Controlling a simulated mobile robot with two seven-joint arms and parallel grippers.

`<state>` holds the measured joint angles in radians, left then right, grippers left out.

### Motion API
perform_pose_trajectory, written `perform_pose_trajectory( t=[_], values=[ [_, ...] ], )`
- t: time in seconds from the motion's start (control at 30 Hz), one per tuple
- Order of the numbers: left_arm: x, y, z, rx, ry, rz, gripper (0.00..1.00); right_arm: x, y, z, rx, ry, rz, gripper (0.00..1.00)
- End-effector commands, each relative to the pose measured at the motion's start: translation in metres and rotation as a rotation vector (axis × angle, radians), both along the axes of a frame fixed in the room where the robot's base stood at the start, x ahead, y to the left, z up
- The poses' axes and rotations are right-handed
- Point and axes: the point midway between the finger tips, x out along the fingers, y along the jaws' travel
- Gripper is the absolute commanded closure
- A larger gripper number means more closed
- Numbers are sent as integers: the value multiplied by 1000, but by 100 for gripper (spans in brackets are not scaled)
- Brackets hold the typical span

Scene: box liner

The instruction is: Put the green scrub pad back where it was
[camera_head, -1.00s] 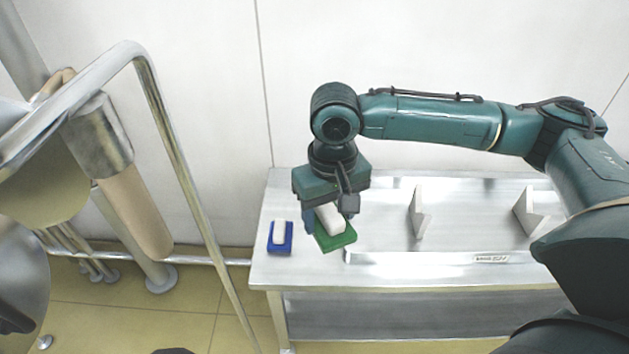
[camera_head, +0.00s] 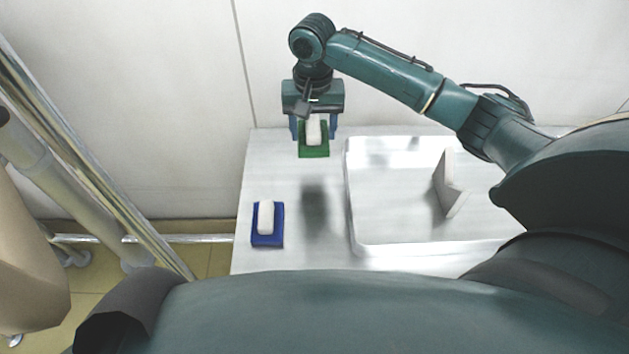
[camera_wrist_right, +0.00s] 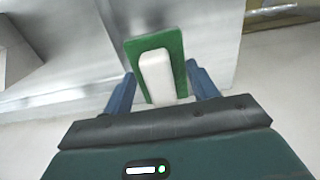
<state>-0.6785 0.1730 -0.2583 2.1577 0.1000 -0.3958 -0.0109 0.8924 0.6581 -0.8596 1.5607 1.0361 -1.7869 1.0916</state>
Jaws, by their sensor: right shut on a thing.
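The green scrub pad (camera_head: 314,153) with a white block-shaped handle (camera_head: 313,130) is between the blue fingers of my right gripper (camera_head: 313,128). The exact height is hard to tell. My left gripper is not in view.
A blue pad (camera_head: 267,240) with a white handle lies on the metal table (camera_head: 300,250) near its left edge. A shallow tray (camera_head: 390,238) with an angled light-grey piece (camera_head: 449,185) is at right. A wall stands behind, metal rails (camera_head: 75,125) at left.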

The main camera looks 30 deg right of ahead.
Motion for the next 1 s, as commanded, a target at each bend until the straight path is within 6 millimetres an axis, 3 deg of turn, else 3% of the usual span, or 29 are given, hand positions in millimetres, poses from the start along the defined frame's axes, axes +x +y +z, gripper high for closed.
perform_pose_trajectory(
  t=[0.17,0.8,1.0],
  values=[
    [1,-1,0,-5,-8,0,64,2,-2,-12,1,0,-14,60],
    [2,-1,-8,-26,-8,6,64,1,-2,-100,-1,-2,-10,60],
    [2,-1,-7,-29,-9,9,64,1,-2,-104,1,-4,-11,60]
  ],
)
